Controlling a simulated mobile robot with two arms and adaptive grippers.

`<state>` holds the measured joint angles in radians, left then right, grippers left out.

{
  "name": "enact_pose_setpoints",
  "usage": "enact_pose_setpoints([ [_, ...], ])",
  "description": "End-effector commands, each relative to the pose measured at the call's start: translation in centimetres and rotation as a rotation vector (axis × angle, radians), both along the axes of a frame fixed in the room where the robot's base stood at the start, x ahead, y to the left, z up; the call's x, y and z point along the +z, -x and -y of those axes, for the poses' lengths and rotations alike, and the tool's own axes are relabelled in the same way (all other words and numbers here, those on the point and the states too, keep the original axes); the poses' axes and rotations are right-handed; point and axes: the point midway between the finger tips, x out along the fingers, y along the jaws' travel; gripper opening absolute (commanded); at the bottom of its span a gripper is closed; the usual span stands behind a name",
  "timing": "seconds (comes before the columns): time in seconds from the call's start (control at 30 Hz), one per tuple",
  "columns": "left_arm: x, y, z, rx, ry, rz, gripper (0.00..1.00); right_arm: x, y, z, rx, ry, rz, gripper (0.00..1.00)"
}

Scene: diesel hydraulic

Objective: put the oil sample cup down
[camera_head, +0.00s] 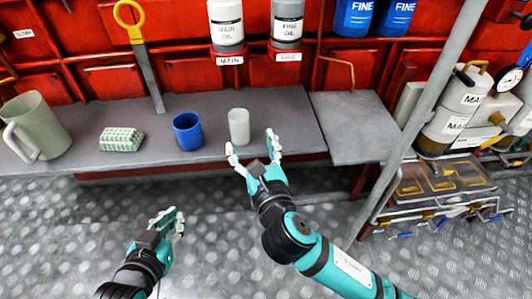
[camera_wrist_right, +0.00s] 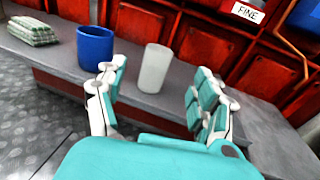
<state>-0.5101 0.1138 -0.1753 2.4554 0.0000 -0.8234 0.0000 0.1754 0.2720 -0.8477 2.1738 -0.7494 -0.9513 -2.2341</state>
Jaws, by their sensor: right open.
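A pale, whitish translucent cup (camera_head: 239,126), which looks like the oil sample cup, stands upright on the grey bench (camera_head: 290,112). My right gripper (camera_head: 253,146) is open just in front of it, on the near side. In the right wrist view the cup (camera_wrist_right: 154,68) shows beyond and between the two spread fingers (camera_wrist_right: 160,105), with nothing held. My left gripper (camera_head: 168,220) hangs low over the floor in front of the bench, away from the cup. Its fingers are seen from the side, and I cannot make out the gap between them.
A blue cup (camera_head: 187,131) stands just left of the pale cup. A checked cloth (camera_head: 121,139) and a large grey-green jug (camera_head: 36,127) are further left. A yellow-handled tool (camera_head: 146,60) leans at the back. Bench right of the cup is clear. A grey pole (camera_head: 425,110) rises at right.

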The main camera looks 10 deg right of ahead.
Motion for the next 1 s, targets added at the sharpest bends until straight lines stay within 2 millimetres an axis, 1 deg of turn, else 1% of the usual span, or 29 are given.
enact_pose_setpoints([
  [0.1,-0.1,0.1,-0.1,0.001,-0.002,-0.007,0.0,-0.1,0.2,0.1,-0.001,-0.014,-0.006,0.69],
  [0.17,-0.1,0.1,0.0,0.001,-0.002,-0.007,0.0,-0.3,0.3,0.3,-0.005,-0.066,-0.028,0.69],
  [0.27,-0.1,0.1,0.0,0.001,-0.002,-0.006,0.0,-1.3,0.7,1.1,-0.027,-0.277,-0.115,0.69],
  [0.37,-0.1,0.1,0.0,0.001,-0.002,-0.006,0.0,-2.9,1.5,2.6,-0.081,-0.641,-0.254,0.69],
  [0.4,-0.1,0.1,0.0,0.001,-0.002,-0.006,0.0,-3.7,1.9,3.3,-0.114,-0.813,-0.313,0.69],
  [0.47,-0.1,0.1,0.0,0.001,-0.002,-0.006,0.0,-4.8,2.6,4.4,-0.175,-1.078,-0.399,0.69],
  [0.5,-0.1,0.1,0.0,0.0,-0.001,-0.006,0.0,-5.4,3.2,5.2,-0.217,-1.254,-0.45,0.69],
  [0.57,-0.1,0.1,0.0,0.0,-0.001,-0.006,0.0,-6.4,4.0,6.4,-0.292,-1.516,-0.516,0.69],
  [0.6,-0.1,0.1,0.0,0.0,-0.001,-0.006,0.0,-7.0,4.7,7.3,-0.347,-1.69,-0.552,0.69],
  [0.67,-0.1,0.1,0.0,0.0,-0.001,-0.006,0.0,-7.9,5.7,8.5,-0.43,-1.946,-0.596,0.69],
  [0.7,-0.1,0.1,0.0,0.0,-0.001,-0.006,0.0,-8.4,6.3,9.3,-0.486,-2.108,-0.615,0.69],
  [0.8,-0.1,0.1,0.0,0.0,-0.001,-0.006,0.0,-9.3,7.9,11.1,-0.614,-2.464,-0.635,0.69],
  [0.83,-0.1,0.1,0.0,0.0,-0.001,-0.006,0.0,-9.5,8.2,11.6,-0.647,-2.553,-0.633,0.69],
  [0.9,-0.1,0.1,0.0,0.0,-0.001,-0.006,0.0,-9.9,9.1,12.4,-0.711,-2.726,-0.624,0.69],
  [1.0,-0.1,0.1,0.0,0.0,-0.001,-0.006,0.0,-10.2,9.8,13.3,-0.77,-2.888,-0.607,0.69],
])
